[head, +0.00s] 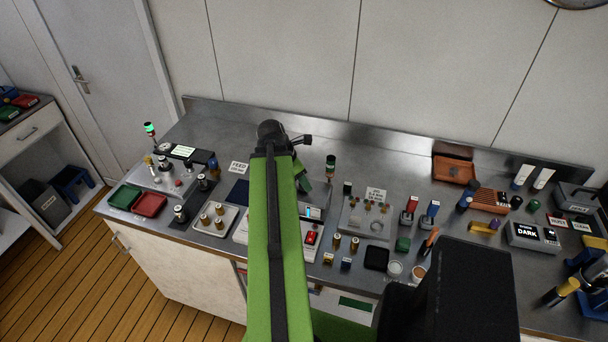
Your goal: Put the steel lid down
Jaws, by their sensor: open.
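My green arm runs up the middle of the head view to a black joint. A green part of my gripper (303,180) shows just right of the arm, above the bench. Its fingertips are hidden or too small to make out, and I see nothing held in it. I cannot pick out the steel lid for certain. A small round silvery piece (376,226) lies at the front right of a grey fixture plate (353,219). The bench (390,170) behind my arm is partly hidden.
To the right are a black pad (376,258), a round white pot (394,269), an orange bin (453,170) and a "DARK" display (527,234). The back middle is clear.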

